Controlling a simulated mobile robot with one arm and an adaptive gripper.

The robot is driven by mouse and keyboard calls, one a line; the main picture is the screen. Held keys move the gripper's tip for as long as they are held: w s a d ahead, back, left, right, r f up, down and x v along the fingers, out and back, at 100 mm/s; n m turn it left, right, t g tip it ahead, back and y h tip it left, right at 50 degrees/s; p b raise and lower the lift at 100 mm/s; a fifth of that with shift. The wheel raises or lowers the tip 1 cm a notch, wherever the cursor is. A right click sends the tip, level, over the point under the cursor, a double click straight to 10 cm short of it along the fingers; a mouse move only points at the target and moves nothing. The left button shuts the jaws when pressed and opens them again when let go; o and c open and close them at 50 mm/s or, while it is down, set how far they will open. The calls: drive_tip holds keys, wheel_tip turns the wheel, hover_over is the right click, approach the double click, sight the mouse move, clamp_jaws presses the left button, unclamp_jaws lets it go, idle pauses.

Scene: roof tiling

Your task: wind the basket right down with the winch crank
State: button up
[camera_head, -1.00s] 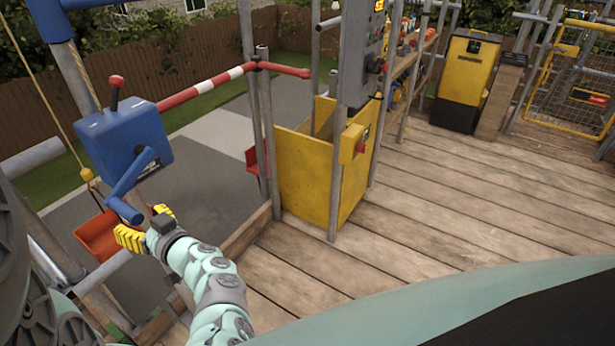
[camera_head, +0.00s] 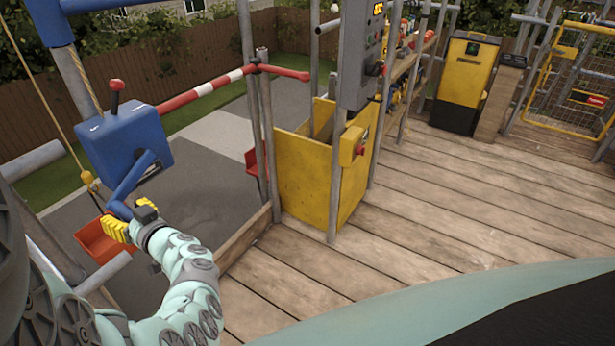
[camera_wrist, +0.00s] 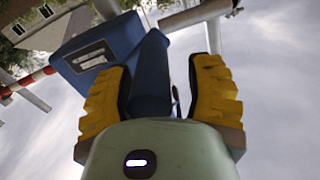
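The blue winch box (camera_head: 122,140), with a red-knobbed lever on top, is mounted at the left of the head view. Its blue crank (camera_head: 137,175) slants down and left from the box. My gripper (camera_head: 125,218) is at the crank's lower end. In the wrist view, the yellow fingers of my gripper (camera_wrist: 160,66) stand either side of the blue crank handle (camera_wrist: 150,85). The handle is close to the left finger, with a gap to the right finger. A red-orange basket (camera_head: 103,240) hangs low beside the winch, below a rope with a yellow hook. Its underside is hidden.
A red-and-white barrier bar (camera_head: 205,87) runs behind the winch. A yellow panel box (camera_head: 310,185) and grey control post (camera_head: 360,60) stand to the right. The wooden deck (camera_head: 450,200) is clear. Grey scaffold tubes lie close around my arm.

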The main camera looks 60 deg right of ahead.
drive_tip(key=shift+r, duration=0.1)
clamp_jaws()
idle(0.3)
